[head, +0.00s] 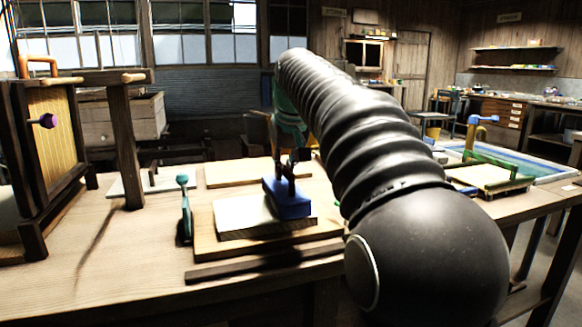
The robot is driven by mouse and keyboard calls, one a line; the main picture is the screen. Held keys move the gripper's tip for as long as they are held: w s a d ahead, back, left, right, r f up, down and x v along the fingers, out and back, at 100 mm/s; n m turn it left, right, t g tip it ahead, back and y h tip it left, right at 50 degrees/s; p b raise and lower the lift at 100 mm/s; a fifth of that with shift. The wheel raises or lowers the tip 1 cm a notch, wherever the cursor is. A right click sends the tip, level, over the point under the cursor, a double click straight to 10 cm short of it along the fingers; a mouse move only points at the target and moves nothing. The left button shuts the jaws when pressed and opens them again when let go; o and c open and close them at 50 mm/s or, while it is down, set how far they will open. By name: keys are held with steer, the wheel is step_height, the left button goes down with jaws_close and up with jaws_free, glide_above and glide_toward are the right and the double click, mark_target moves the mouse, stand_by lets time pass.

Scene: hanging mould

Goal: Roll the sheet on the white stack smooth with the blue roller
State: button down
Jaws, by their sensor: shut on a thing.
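The blue roller (289,207) is at the right end of the white stack (243,217), on the wooden board. My gripper (285,180) points down from above, its dark fingers shut on the roller's upper part. The roller overlaps the stack's right part in the view; I cannot tell whether it presses on it. The top of the stack looks pale and flat. I cannot make out a separate sheet or any creases. My black ribbed arm hides the area to the right of the roller.
A teal upright tool (185,208) stands just left of the board (205,245). A dark wooden frame with a mould (50,120) hangs at the left. Another pale board (230,172) lies behind the stack. The table (110,270) is clear at the front left.

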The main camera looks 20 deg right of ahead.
steer(key=shift+a+f, duration=0.15)
steer(key=shift+a, duration=1.3)
steer(key=shift+a+p, duration=1.25)
steer(key=shift+a, duration=4.05)
step_height(320, 180, up, 7)
steer(key=shift+r, duration=0.2)
